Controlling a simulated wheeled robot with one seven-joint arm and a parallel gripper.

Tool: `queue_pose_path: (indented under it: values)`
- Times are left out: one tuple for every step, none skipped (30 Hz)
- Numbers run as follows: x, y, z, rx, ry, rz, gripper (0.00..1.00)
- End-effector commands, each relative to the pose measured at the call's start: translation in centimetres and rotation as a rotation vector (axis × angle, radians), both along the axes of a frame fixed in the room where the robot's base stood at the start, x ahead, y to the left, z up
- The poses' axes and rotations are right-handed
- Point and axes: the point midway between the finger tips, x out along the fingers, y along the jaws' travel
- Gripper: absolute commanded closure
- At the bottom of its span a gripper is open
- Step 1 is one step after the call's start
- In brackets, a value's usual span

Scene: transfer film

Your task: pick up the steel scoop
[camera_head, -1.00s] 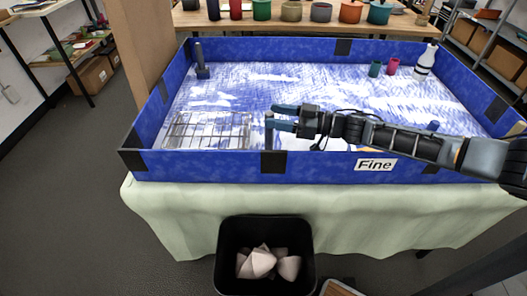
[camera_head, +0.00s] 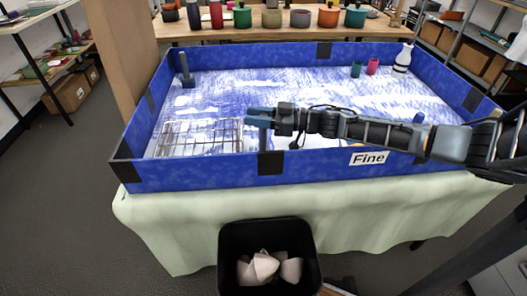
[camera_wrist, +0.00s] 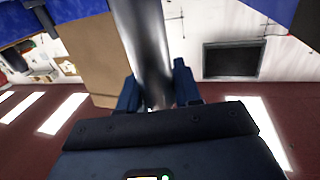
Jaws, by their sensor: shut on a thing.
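My gripper (camera_head: 260,116) is over the front of the blue-walled tray (camera_head: 215,172), beside the wire rack. Its fingers are shut on a smooth grey metal shaft, which I take to be the steel scoop (camera_wrist: 143,40). In the wrist view the shaft stands between the two dark fingertips (camera_wrist: 157,92) and runs out of the top of the picture. In the head view a dark upright piece shows below the fingers, but the scoop's shape cannot be made out there. Whether it touches the tray floor cannot be told.
The wire rack (camera_head: 203,137) lies just left of my gripper. A dark upright tool (camera_head: 185,72) stands at the back left. Green (camera_head: 356,69) and pink (camera_head: 372,66) cups and a white bottle (camera_head: 402,58) stand at the back right. A black bin (camera_head: 267,232) stands in front.

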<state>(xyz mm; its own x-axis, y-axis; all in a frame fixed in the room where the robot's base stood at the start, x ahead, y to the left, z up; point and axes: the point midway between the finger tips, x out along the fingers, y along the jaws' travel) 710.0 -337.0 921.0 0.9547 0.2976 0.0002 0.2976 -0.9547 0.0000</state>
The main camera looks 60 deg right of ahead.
Motion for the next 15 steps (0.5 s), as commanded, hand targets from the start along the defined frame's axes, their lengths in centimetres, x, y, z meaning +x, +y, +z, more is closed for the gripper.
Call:
queue_pose_path:
  values:
    - [0.00, 0.01, -0.01, 0.000, 0.000, 0.000, 0.86]
    - [0.00, 0.01, -0.01, 0.000, 0.000, 0.000, 0.89]
    - [0.00, 0.01, -0.01, 0.000, 0.000, 0.000, 0.93]
    - [0.00, 0.01, -0.01, 0.000, 0.000, 0.000, 0.96]
    - [0.00, 0.01, -0.01, 0.000, 0.000, 0.000, 0.99]
    - [0.00, 0.01, -0.01, 0.000, 0.000, 0.000, 1.00]
    - [0.00, 0.01, -0.01, 0.000, 0.000, 0.000, 1.00]
    - [0.00, 0.01, -0.01, 0.000, 0.000, 0.000, 1.00]
    - [0.00, 0.01, -0.01, 0.000, 0.000, 0.000, 1.00]
    - [0.00, 0.01, -0.01, 0.000, 0.000, 0.000, 1.00]
    - [0.00, 0.01, -0.01, 0.000, 0.000, 0.000, 1.00]
    - [0.00, 0.01, 0.02, 0.000, 0.000, 0.000, 1.00]
    - [0.00, 0.01, 0.02, 0.000, 0.000, 0.000, 1.00]
    - [0.00, 0.00, 0.02, 0.000, 0.000, 0.000, 1.00]
    - [0.00, 0.00, 0.02, 0.000, 0.000, 0.000, 1.00]
